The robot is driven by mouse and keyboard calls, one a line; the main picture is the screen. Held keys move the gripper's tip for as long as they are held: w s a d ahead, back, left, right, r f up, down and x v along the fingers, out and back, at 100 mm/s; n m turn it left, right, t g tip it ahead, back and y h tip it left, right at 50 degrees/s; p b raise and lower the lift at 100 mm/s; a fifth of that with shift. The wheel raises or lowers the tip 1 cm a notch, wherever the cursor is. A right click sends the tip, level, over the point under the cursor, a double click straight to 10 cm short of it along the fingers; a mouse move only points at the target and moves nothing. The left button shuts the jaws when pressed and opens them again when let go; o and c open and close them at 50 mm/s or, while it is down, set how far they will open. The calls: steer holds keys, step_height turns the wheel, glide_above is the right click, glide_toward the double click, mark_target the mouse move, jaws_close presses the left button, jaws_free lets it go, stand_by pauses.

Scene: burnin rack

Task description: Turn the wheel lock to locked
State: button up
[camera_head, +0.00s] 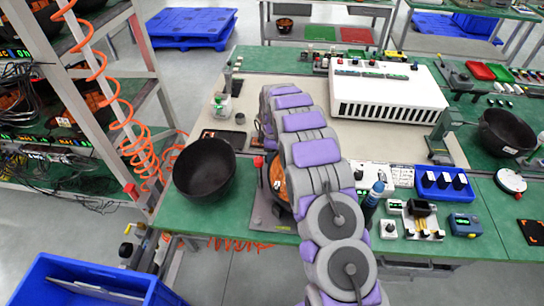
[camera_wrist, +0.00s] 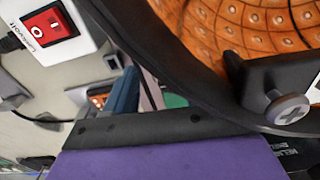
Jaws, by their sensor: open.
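An orange round face with a dark rim (camera_head: 277,182), seemingly the wheel lock, stands on a grey base plate (camera_head: 264,216) near the table's front edge. My arm hides most of it in the head view. In the wrist view its orange dimpled face (camera_wrist: 235,25) and curved black rim are very close at upper right. A black bracket with a cross-slotted screw (camera_wrist: 287,109) sits there. My gripper (camera_wrist: 150,128) shows as a black-edged purple part along the bottom, open, close to the rim. Contact cannot be told. The lock's setting cannot be read.
A black bowl (camera_head: 205,168) stands left of the wheel. A blue bottle (camera_head: 372,200) and small devices are to the right. A white vented box (camera_head: 388,92) is behind. A red rocker switch (camera_wrist: 50,26) shows in the wrist view. Orange coiled hose hangs at left.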

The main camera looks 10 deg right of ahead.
mark_target(265, 158)
steer(key=shift+a+f, duration=0.2)
steer(key=shift+a, duration=0.05)
steer(key=a, duration=0.2)
steer(key=shift+a, duration=0.45)
steer(key=shift+c, duration=0.7)
steer(key=shift+d, duration=1.1)
steer(key=c, duration=0.4)
steer(key=shift+d, duration=0.2)
steer(key=shift+c, duration=1.1)
steer(key=shift+a+r, duration=0.1)
steer(key=shift+a, duration=0.2)
jaws_close()
steer(key=shift+a, duration=0.3)
